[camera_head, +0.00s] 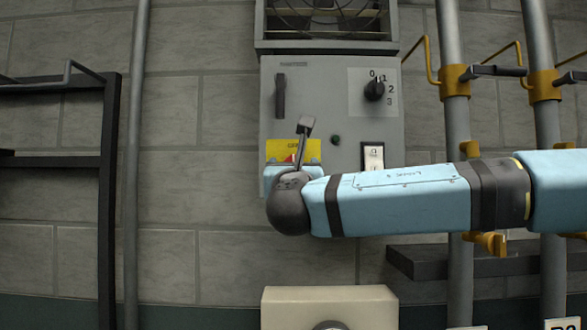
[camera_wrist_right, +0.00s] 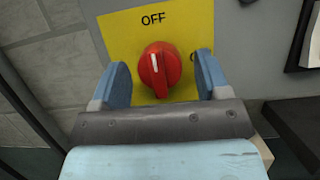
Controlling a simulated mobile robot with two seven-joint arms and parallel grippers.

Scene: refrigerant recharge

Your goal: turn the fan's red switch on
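The red switch (camera_wrist_right: 160,69) is a round knob on a yellow plate (camera_wrist_right: 190,25) marked OFF at the top. Its white pointer line points up, toward OFF. In the head view the yellow plate (camera_head: 280,151) shows on the grey panel below the fan (camera_head: 326,20), and the switch is mostly hidden behind my right wrist. My right gripper (camera_wrist_right: 162,70) is open, with one blue finger on each side of the switch and a visible gap on both sides. How deep the fingertips reach is unclear. My left gripper is not in view.
The grey panel (camera_head: 270,125) also carries a black dial (camera_head: 374,90) numbered 0 to 3 and a white rocker switch (camera_head: 373,157). Grey pipes with yellow valves (camera_head: 455,80) stand at right. A black rack (camera_head: 108,180) stands at left. A beige box (camera_head: 285,308) is below.

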